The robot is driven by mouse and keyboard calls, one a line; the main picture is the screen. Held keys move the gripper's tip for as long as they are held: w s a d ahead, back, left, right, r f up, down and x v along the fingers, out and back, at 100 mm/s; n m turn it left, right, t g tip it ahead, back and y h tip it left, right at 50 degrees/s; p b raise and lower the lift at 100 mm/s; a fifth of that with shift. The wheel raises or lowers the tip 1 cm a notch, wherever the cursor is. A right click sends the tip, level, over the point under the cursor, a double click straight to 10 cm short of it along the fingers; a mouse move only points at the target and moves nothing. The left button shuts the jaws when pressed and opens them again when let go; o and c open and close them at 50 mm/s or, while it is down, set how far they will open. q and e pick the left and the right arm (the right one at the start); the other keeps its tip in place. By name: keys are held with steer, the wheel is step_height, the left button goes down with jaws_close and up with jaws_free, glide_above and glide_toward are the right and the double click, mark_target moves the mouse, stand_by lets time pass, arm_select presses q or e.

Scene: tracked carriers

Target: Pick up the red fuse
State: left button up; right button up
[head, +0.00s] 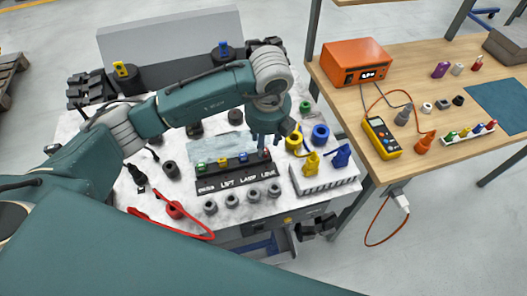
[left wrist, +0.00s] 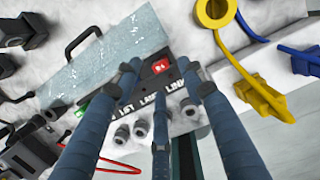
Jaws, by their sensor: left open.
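The red fuse (head: 267,154) sits at the right end of a black labelled holder (head: 225,187), above the last label. In the left wrist view, the red fuse (left wrist: 161,66) has pale markings on its top and shows between my fingertips. My left gripper (head: 264,141) points down just above that end of the holder. In the left wrist view, the left gripper's fingers (left wrist: 159,74) are spread and open around the fuse's place; I cannot tell whether they touch it. My right gripper is not in view.
Green, yellow and blue fuses stand left in the same holder. Several grey caps (head: 253,196) line its front. Yellow and blue plugs (head: 312,162) stand close on the right. A clear plate (left wrist: 110,70) lies behind the holder. A red cable (head: 185,229) lies at the front left.

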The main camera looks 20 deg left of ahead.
arm_select(q)
steer(key=shift+w+a+f+p, duration=0.1)
steer(key=shift+w+f+p, duration=0.1)
steer(key=shift+f, duration=0.7)
steer(key=shift+w+a+f+p, duration=0.1)
steer(key=shift+f+p, duration=0.05)
steer(key=shift+f, duration=0.75)
jaws_close()
steer(key=shift+r, duration=0.2)
